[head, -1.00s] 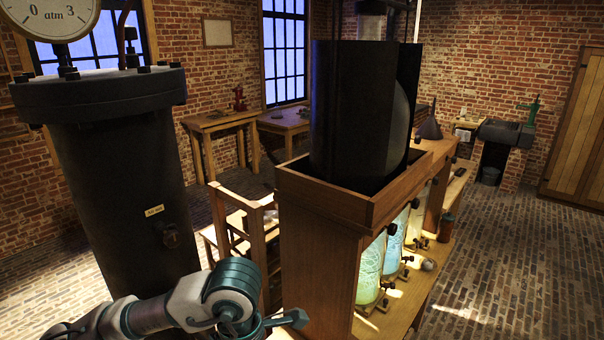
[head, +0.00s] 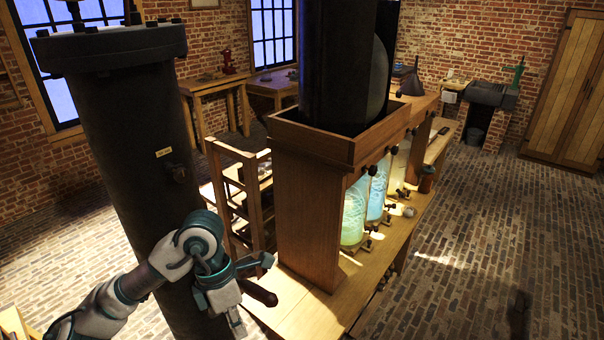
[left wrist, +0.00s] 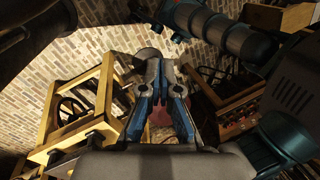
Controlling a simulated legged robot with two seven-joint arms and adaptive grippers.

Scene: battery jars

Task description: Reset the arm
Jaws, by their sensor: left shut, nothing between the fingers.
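My left arm comes in from the lower left of the head view. My left gripper (head: 236,322) points down in front of the black riveted cylinder, left of the wooden bench (head: 325,312). In the left wrist view its blue-grey fingers (left wrist: 161,68) are shut, with nothing held between them. My right gripper is in neither view. Glowing glass jars, one green (head: 355,212) and one blue (head: 377,190), stand along the right side of a tall wooden case (head: 308,205), apart from my left gripper.
The black cylinder (head: 125,130) stands close behind my left arm. A wooden rack (head: 213,180) stands between it and the case; it also shows in the left wrist view (left wrist: 102,95). A dark column (head: 335,60) rises from the case.

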